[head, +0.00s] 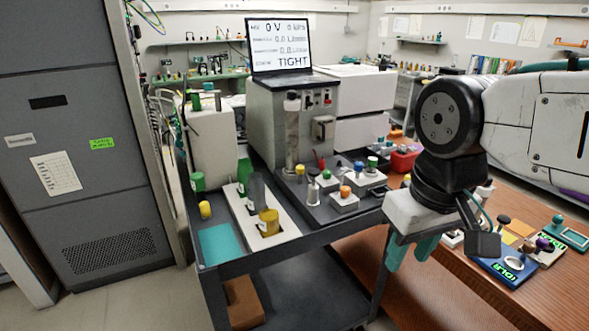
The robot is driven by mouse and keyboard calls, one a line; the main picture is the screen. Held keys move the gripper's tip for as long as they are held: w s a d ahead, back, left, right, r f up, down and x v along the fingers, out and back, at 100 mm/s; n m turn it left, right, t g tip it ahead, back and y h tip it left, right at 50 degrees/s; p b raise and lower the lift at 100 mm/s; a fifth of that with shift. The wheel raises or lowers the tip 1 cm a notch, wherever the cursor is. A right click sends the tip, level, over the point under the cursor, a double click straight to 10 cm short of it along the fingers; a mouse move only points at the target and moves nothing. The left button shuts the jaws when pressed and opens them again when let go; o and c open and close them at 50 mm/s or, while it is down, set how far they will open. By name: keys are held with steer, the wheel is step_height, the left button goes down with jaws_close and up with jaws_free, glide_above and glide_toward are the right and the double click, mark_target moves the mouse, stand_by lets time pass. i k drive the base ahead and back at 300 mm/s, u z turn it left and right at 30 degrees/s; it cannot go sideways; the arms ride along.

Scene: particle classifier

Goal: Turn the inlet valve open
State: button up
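A grey instrument (270,115) stands on the dark cart. Beside its front is a dark plate (310,212) with several small valve-like fittings. I cannot tell which one is the inlet valve, or read any knob's position. My gripper (411,258) points down at the right of the cart, apart from the knobs. Its two teal fingers are separated, with nothing seen between them.
A laptop (279,47) on the instrument shows "0 V" and "TIGHT". A white tray (250,234) holds a grey and a yellow cylinder. The wooden table (450,290) at right carries small parts and a blue pad (500,270). A grey cabinet (75,130) stands at left.

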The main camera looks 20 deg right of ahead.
mark_target(326, 174)
steer(key=u, duration=0.1)
steer(key=i, duration=1.05)
steer(key=z, duration=0.6)
